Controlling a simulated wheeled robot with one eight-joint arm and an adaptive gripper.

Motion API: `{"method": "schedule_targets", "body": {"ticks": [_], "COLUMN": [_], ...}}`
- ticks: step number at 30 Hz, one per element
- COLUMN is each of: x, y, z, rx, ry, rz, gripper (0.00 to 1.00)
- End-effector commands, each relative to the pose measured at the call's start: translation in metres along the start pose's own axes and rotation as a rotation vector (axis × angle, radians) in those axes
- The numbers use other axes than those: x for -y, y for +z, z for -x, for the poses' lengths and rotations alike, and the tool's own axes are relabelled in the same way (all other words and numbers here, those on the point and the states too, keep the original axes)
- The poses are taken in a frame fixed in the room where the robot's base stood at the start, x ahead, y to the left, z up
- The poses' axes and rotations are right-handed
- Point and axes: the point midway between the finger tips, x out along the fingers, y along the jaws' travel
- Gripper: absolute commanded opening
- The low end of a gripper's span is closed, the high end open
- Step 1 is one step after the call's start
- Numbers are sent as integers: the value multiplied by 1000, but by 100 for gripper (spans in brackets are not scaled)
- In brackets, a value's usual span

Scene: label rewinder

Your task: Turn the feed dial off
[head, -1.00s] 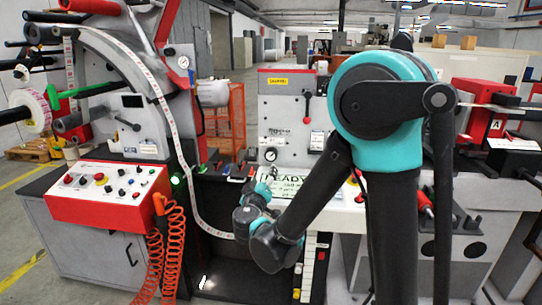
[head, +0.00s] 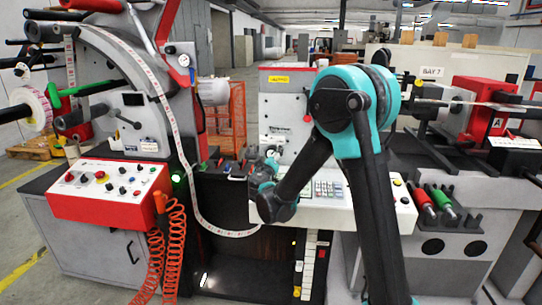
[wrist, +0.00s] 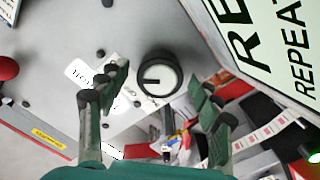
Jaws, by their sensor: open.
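In the wrist view a round dial (wrist: 160,76), with a black rim, white face and short dark pointer mark, sits on a grey panel. The mark points toward the left of that picture. Small printing lies beside it, too blurred to read surely. My gripper (wrist: 160,88) is open and empty, with one dark green finger left of and one right of the dial, both nearer the camera. I cannot see contact. In the head view my gripper (head: 252,158) is small in front of the grey panel, and my arm hides the dial's area there.
A display with large letters (wrist: 275,45) stands close to the right finger. A red lever knob (wrist: 8,68) is at the far left. The head view shows a keypad console (head: 328,190), a red control box (head: 110,190), orange coiled cables (head: 170,245) and a paper web (head: 185,165).

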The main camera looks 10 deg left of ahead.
Motion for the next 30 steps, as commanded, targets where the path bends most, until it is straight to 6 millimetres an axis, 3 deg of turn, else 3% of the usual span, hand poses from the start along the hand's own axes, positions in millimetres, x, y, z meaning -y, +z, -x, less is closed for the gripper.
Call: {"method": "schedule_targets", "body": {"ticks": [11,23,30], "x": [0,0,0], "y": [0,0,0], "z": [-6,-6,-6], "rx": [0,0,0], "ry": [0,0,0], "rz": [0,0,19], "gripper": [65,16,15]}}
